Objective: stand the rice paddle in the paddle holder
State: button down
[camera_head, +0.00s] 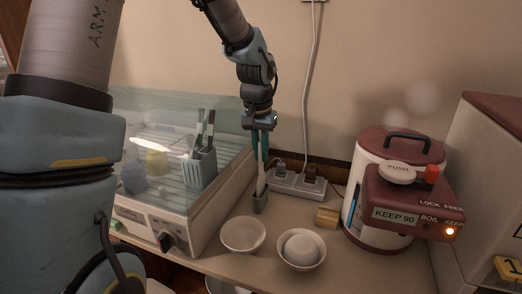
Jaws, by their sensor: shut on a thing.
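The white rice paddle (261,181) is upright below my gripper (262,153). My gripper points down with its fingers shut on the paddle's upper part. The small grey paddle holder (260,203) stands on the counter directly under the paddle. The paddle's lower end meets the holder's top in the picture. I cannot tell how deep it is inside, because the holder's wall hides any part within.
The dish dryer (145,213) with a grey cutlery basket (202,170) stands left. Two white bowls (242,248) (302,264) stand in front. A power strip (297,185) lies behind right; a wooden block (327,217) and an electric pot (370,215) stand right.

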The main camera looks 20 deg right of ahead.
jog(key=shift+f, duration=0.3)
jog(key=c, duration=0.8)
grip_release()
jog(key=shift+r, duration=0.1)
jog(key=r, duration=0.3)
jog(key=r+b, duration=0.1)
jog(key=r, duration=0.3)
jog(key=s+a+r+b, duration=0.1)
jog(key=r, duration=0.2)
jog(key=shift+r, duration=0.3)
jog(key=shift+s, duration=0.2)
